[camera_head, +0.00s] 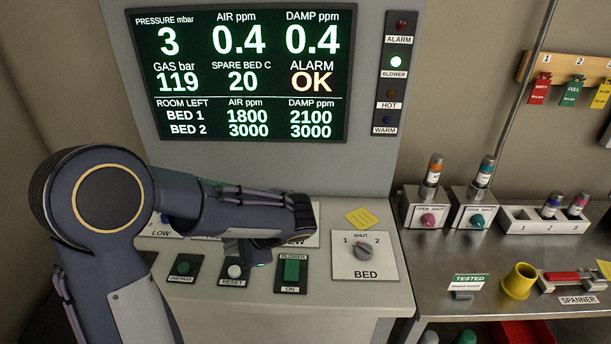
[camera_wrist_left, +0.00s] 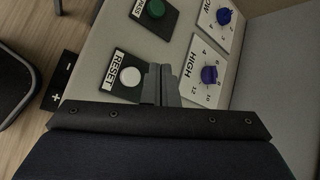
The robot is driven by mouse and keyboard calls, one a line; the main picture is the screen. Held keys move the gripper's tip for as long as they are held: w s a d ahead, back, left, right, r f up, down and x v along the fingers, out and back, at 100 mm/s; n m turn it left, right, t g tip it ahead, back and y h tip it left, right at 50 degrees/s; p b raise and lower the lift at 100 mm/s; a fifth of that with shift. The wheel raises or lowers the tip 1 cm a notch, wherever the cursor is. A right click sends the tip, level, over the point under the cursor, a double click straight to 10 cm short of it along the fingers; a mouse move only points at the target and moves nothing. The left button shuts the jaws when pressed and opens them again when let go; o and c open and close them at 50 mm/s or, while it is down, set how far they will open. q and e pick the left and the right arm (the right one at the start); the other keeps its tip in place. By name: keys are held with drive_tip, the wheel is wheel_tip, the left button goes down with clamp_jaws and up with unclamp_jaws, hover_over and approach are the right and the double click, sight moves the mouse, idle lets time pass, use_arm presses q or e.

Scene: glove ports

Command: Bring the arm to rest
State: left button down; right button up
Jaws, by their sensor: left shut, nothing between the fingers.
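My left arm reaches in from the left in the head view, across the front of the control console (camera_head: 350,292). My left gripper (camera_head: 257,252) hangs over the panel near the white RESET button (camera_head: 234,270). In the left wrist view the fingers (camera_wrist_left: 161,80) are together with nothing between them. They show between the RESET button (camera_wrist_left: 130,77) and the blue HIGH knob (camera_wrist_left: 209,75). I cannot tell from the pictures how far above the panel they are. My arm hides part of the LOW and HIGH plates. My right gripper is in neither view.
The BED selector (camera_head: 363,250) and a yellow note (camera_head: 361,217) are right of my gripper. The green BLOWER switch (camera_head: 291,271) is close by. The display (camera_head: 240,75) stands behind. A steel bench (camera_head: 440,297) at right carries valves, a yellow cup (camera_head: 518,282) and a spanner.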

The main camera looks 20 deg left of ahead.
use_arm(q)
drive_tip(key=shift+s, duration=0.1)
drive_tip(key=s+d+r+n+h, duration=0.1)
drive_tip(key=s+d+n+h, duration=0.3)
drive_tip(key=s+n+h, duration=0.55)
drive_tip(key=s+d+r+n+t+h, duration=0.1)
drive_tip(key=s+d+r+t+h, duration=0.1)
drive_tip(key=s+d+t, duration=0.3)
drive_tip(key=shift+s+d+r+h, duration=0.35)
drive_tip(key=shift+s+d+h, duration=0.5)
drive_tip(key=shift+d, duration=0.5)
